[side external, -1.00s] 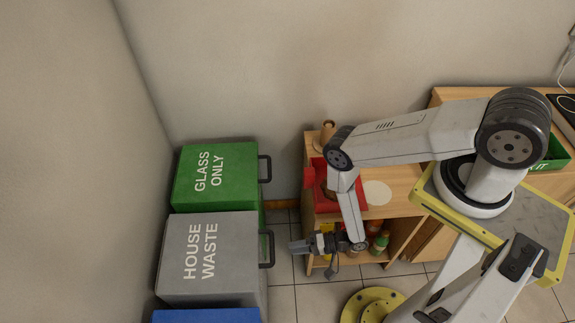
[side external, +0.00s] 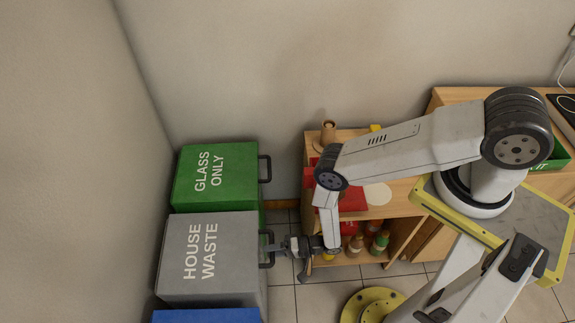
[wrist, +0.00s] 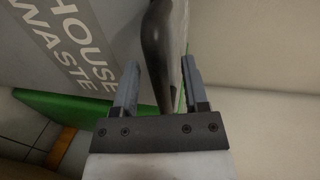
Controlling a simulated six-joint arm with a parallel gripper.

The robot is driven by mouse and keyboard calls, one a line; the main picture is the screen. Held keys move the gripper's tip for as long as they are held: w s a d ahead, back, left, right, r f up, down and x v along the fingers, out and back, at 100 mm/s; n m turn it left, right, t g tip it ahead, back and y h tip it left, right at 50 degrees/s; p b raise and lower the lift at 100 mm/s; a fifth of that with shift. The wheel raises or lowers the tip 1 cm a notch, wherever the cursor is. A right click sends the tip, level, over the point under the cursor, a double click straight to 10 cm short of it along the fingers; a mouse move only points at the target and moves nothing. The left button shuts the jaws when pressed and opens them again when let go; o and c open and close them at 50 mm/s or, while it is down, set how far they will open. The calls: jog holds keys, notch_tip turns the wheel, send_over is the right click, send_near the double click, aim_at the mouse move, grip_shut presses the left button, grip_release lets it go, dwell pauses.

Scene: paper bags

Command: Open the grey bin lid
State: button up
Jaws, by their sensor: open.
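The grey bin (side external: 207,262) is marked HOUSE WASTE and its lid is shut. Its dark handle (side external: 269,250) sticks out from the right side of the lid. My gripper (side external: 275,247) is at this handle, pointing left toward the bin. In the wrist view, my gripper (wrist: 158,85) is open, with one finger on each side of the dark handle (wrist: 158,50). The handle passes between the fingers, with a gap visible on the left. Whether the right finger touches it, I cannot tell.
A green GLASS ONLY bin (side external: 214,175) stands behind the grey one, and a blue bin (side external: 207,315) in front. A wooden shelf (side external: 395,225) with a red box and several bottles stands to the right. Tiled floor (side external: 315,297) lies clear between.

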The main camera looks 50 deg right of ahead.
jog(key=shift+w+a, duration=0.1)
jog(key=shift+w, duration=0.05)
grip_shut()
dwell(1.4)
